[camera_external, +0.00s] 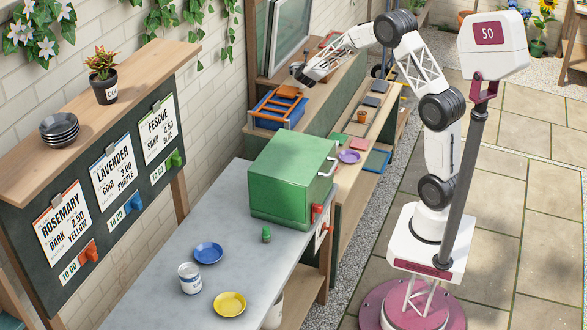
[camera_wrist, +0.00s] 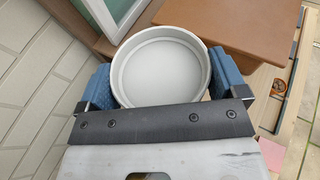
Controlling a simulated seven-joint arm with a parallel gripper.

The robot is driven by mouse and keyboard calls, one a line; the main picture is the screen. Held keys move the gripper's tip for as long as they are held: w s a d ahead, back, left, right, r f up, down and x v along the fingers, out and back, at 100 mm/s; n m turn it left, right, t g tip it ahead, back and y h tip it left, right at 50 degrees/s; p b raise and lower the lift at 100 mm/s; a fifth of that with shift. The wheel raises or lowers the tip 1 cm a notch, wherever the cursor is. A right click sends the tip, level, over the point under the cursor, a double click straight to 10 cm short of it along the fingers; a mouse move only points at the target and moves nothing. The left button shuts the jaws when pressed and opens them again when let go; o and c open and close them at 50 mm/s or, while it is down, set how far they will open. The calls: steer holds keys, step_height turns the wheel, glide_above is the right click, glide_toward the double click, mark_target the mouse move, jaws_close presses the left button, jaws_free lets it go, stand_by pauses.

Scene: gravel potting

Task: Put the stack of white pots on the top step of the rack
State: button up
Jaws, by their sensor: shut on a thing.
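A round white pot (camera_wrist: 160,72), seen from above into its empty inside, sits between the blue finger pads of my gripper (camera_wrist: 158,85) in the wrist view. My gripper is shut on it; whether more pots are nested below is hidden. In the external view my gripper (camera_external: 299,74) is at the far end of the stepped wooden rack, over its upper level by the wall; the pot is small and hard to make out there. The rack's lower step (camera_external: 340,172) runs along the front side.
A blue crate with an orange frame (camera_external: 278,107) stands near my gripper. The lower level holds a small terracotta pot (camera_external: 362,116), a purple saucer (camera_external: 349,156) and flat trays. A green box (camera_external: 290,178) stands on the grey table. A window frame (camera_external: 290,35) is close behind.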

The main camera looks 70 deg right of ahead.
steer(key=shift+f, duration=1)
steer(key=shift+f, duration=0.15)
steer(key=o, duration=0.9)
steer(key=shift+o, duration=0.2)
steer(key=shift+a+r, duration=0.1)
steer(key=shift+r, duration=0.1)
steer(key=shift+s+a+r, duration=0.1)
steer(key=shift+s+a, duration=0.05)
steer(key=shift+a, duration=0.05)
steer(key=v, duration=1.1)
steer(key=shift+a, duration=0.15)
steer(key=shift+s+r, duration=0.1)
